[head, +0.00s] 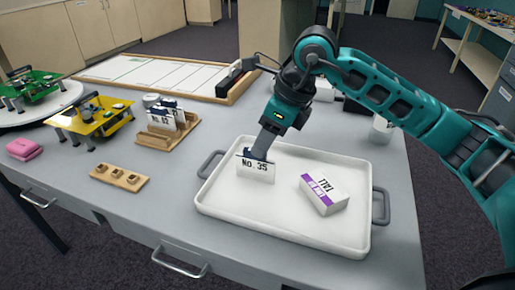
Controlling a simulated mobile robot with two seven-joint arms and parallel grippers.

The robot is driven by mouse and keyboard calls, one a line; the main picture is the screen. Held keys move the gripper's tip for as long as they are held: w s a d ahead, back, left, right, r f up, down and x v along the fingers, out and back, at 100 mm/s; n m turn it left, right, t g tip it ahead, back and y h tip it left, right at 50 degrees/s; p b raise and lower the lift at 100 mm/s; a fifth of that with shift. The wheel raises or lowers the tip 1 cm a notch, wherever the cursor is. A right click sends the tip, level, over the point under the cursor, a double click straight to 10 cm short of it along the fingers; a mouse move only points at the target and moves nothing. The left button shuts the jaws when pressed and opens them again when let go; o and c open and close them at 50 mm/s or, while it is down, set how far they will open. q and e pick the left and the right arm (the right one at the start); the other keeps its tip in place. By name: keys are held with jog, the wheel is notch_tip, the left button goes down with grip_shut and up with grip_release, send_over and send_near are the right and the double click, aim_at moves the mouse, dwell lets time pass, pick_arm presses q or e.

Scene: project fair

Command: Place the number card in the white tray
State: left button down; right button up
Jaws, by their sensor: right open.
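The number card (255,172), a white card marked "NO. 35", stands upright at the left inner side of the white tray (293,234). My right gripper (262,152) is right behind and above the card, with its fingertips at the card's top edge. It is open; the card partly hides the fingertips, so I cannot tell whether they touch it. A white and purple box (324,194) lies in the right half of the tray. My left gripper is not in view.
A wooden holder (157,140) with other number cards (166,118) stands left of the tray. A wood-framed board (150,74) is at the back.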

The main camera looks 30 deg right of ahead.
jog(key=p+v, duration=0.1)
jog(key=v, duration=0.5)
jog(key=shift+f, duration=0.1)
dwell(0.3)
